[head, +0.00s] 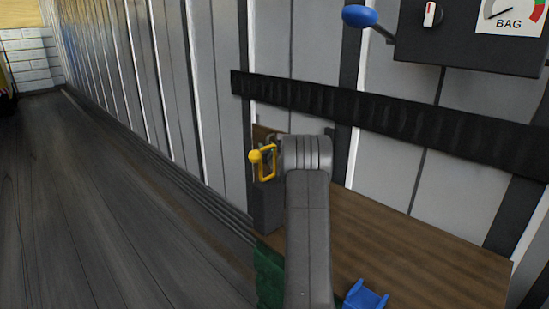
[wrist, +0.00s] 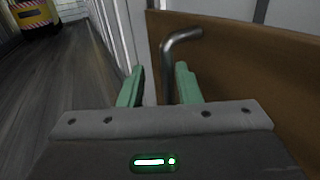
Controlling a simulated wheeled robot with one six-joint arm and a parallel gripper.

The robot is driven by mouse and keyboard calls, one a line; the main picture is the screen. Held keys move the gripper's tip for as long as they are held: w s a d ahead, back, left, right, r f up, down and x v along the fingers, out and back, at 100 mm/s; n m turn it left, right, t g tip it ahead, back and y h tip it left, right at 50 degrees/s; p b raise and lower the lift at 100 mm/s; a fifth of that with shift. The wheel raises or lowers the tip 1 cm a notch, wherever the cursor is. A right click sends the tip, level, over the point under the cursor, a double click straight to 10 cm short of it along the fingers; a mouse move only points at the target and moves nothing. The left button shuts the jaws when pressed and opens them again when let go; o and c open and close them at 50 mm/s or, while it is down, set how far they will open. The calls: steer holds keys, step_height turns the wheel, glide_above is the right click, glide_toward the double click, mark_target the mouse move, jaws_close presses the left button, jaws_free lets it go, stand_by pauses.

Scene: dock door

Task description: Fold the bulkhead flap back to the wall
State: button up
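A brown wooden panel, which looks like the bulkhead flap (wrist: 255,75), fills the right of the wrist view; in the head view only a small brown edge (head: 262,132) shows beside my arm. A bent metal rod (wrist: 178,42) stands in front of the panel in the wrist view. My gripper (wrist: 158,82) is open, its two green fingers apart. The rod's lower end shows between the fingers, nearer the right one; I cannot tell whether they touch. In the head view my arm hides the gripper. A yellow latch-like handle with a round knob (head: 256,156) shows just left of my arm.
A brown bench-like surface (head: 430,250) lies right of my arm, with a blue clip-like piece (head: 365,296) on its front edge. A black rail (head: 400,122) crosses the ribbed wall. A dark control box (head: 460,45) hangs upper right. The floor (head: 90,200) at left is clear.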

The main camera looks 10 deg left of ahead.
steer(key=v, duration=1.2)
steer(key=shift+d+b, duration=0.25)
steer(key=shift+b, duration=0.2)
steer(key=p+x, duration=0.1)
steer(key=x, duration=1.1)
steer(key=shift+a, duration=0.15)
steer(key=shift+r, duration=0.1)
